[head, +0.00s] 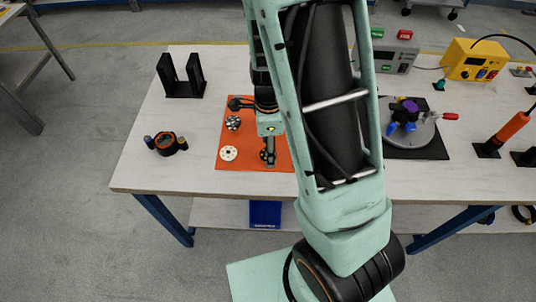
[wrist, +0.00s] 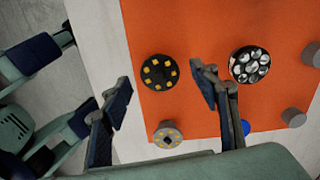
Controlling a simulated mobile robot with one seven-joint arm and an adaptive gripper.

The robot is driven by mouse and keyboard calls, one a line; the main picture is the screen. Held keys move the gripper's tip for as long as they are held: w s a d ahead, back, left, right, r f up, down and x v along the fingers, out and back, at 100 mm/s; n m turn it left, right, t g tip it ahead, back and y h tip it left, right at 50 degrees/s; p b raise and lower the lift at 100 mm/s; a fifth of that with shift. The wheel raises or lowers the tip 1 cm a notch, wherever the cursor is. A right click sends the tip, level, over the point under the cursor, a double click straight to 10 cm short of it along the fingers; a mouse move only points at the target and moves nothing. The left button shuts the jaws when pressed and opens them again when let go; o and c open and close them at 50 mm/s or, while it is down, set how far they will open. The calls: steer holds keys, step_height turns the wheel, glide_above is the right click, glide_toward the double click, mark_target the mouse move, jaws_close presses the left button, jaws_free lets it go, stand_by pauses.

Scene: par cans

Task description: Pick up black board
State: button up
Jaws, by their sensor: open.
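The black board (wrist: 160,72) is a round black disc with yellow squares around its face. In the wrist view it lies flat on the orange mat (wrist: 210,28), just beyond my fingertips and towards the space between them. My gripper (wrist: 163,92) is open and empty, its two dark fingers spread apart. In the head view my gripper (head: 269,152) hangs over the orange mat (head: 226,137). A dark round piece (head: 263,155) shows beside it there, partly hidden by a finger; I cannot tell for sure that it is the black board.
A grey disc with yellow squares (wrist: 167,135) and a round lens cluster (wrist: 249,64) lie nearby. Grey cylinders (wrist: 293,117) stand on the mat. A white disc (head: 228,153) lies left of my gripper. A black stand (head: 182,88) is farther left.

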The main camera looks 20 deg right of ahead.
steer(key=shift+f, duration=0.15)
steer(key=c, duration=1.1)
